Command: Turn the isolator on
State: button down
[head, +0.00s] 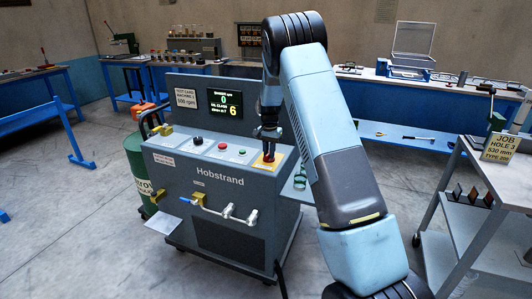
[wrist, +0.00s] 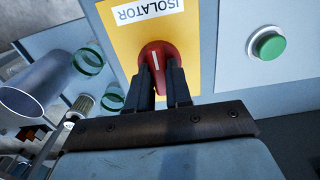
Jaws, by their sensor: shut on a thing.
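The isolator is a red rotary knob (wrist: 157,54) with a pale line on its face, set on a yellow plate (wrist: 123,36) labelled ISOLATOR in the wrist view. The label reads upside down there. In the head view the yellow plate (head: 264,162) is at the right end of the Hobstrand machine's sloped panel. My gripper (wrist: 162,72) is at the knob, its two dark fingers shut on either side of it. In the head view my gripper (head: 267,147) comes down onto the knob from above. The fingers hide part of the knob.
The Hobstrand machine (head: 215,215) has a display (head: 225,103) showing 0 and 6. A green button (wrist: 268,44) is beside the yellow plate. A grey trolley (head: 490,205) stands right, and a green drum (head: 138,165) left. Open floor lies in front.

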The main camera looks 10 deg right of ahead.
jog(key=shift+s+a+f, duration=0.1)
jog(key=shift+a, duration=0.1)
jog(key=c, duration=1)
grip_release()
jog(key=shift+c, duration=0.2)
jog(key=shift+d, duration=0.1)
notch_tip(320, 180, up, 14)
jog(key=shift+f, duration=0.1)
